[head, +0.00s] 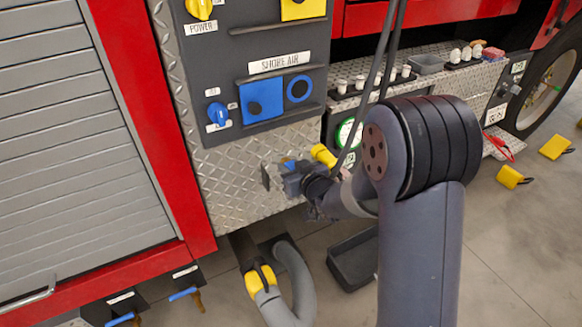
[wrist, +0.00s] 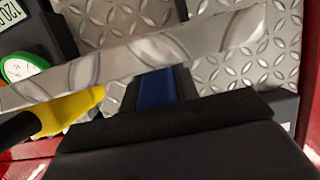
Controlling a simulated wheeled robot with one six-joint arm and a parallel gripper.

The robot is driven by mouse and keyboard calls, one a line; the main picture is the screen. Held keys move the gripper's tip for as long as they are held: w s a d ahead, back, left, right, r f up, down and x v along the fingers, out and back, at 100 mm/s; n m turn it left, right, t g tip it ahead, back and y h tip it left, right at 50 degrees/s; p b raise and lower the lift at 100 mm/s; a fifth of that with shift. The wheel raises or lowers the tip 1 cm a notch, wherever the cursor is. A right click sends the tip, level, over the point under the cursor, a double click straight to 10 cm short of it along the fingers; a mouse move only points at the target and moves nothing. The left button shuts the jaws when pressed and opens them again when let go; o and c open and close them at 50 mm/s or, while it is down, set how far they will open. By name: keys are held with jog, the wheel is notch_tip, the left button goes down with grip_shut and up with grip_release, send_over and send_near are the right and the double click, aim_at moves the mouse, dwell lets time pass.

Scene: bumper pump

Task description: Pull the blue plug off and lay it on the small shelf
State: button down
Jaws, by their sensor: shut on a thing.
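My gripper (head: 276,175) is in front of the diamond-plate bumper face, below the SHORE AIR panel. It is shut on the blue plug (wrist: 155,88), which shows as a blue patch between the dark jaws in the wrist view. In the head view only a little blue (head: 290,164) shows at the jaws. The panel has a blue plate with a dark round centre (head: 262,102) and a blue ring (head: 299,88) beside it. A bright metal strip (wrist: 140,52) crosses in front of the jaws in the wrist view; I cannot tell whether it is the small shelf.
A yellow fitting (head: 323,155) is just right of my gripper and shows in the wrist view (wrist: 70,112). Dark hoses hang behind my arm. A ledge with several white fittings (head: 375,80) is at right. A grey hose (head: 290,290) and black tray (head: 350,262) are below.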

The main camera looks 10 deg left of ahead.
jog(key=c, duration=1)
grip_release()
jog(key=shift+s, duration=0.1)
jog(key=v, duration=1)
jog(key=shift+s+d, duration=0.2)
jog(key=shift+d, duration=0.1)
jog(key=shift+a+r, duration=0.1)
jog(key=x, duration=1.1)
jog(key=shift+a, duration=0.1)
jog(key=shift+r+p, duration=0.7)
jog(key=shift+s+r+p, duration=0.1)
jog(key=shift+r+p, duration=0.6)
